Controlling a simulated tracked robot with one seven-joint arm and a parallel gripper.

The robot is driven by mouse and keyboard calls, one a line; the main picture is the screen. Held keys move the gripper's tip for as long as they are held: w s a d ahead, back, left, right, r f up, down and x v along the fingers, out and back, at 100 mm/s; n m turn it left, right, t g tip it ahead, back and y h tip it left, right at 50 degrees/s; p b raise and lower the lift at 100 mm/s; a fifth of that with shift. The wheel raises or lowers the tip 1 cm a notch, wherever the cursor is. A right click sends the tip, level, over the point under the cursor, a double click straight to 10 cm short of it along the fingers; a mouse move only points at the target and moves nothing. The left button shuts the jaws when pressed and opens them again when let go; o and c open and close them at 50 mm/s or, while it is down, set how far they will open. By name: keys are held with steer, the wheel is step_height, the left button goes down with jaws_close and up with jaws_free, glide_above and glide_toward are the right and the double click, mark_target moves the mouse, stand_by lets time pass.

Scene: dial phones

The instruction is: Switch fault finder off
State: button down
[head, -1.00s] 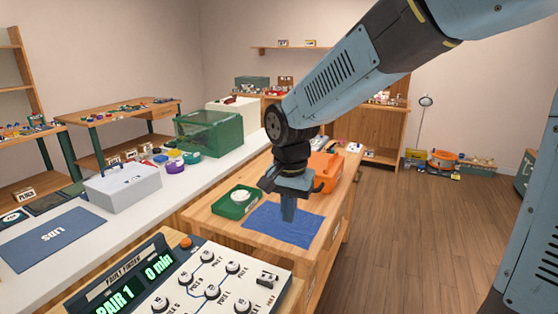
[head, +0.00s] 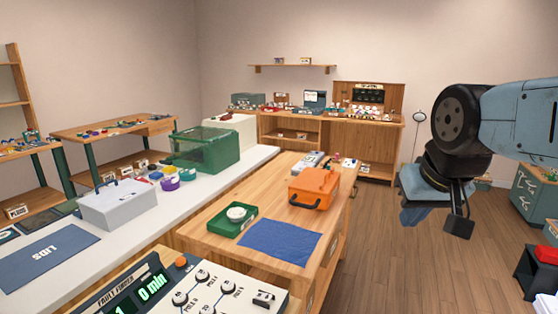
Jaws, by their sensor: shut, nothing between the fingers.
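The fault finder (head: 215,300) stands at the bottom of the head view, cut off by the lower edge. It has a cream sloped panel with several black-and-white knobs and a dark display section (head: 140,290). Its green display reads "0 min". My gripper (head: 412,216) is shut and empty, in the air at the right above the floor, well apart from the fault finder.
A wooden bench holds a blue mat (head: 280,242), a green tray (head: 232,222) and an orange case (head: 314,188). A white counter carries a grey box (head: 118,204) and a green clear-lidded case (head: 203,148). The wooden floor (head: 385,270) right of the bench is open.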

steer(key=m+g+h, duration=0.2)
steer(key=m+g, duration=0.3)
steer(key=g, duration=0.1)
glide_above(267, 297)
steer(key=w+a, duration=0.1)
steer(key=a, duration=0.2)
step_height(267, 297, down, 15)
steer(key=f, duration=0.4)
steer(key=d+f, duration=0.1)
steer(key=f, duration=0.4)
steer(key=d+f, duration=0.1)
steer(key=f, duration=0.3)
steer(key=shift+s+d+f, duration=0.15)
steer(key=shift+s+d, duration=0.05)
steer(key=shift+s, duration=0.15)
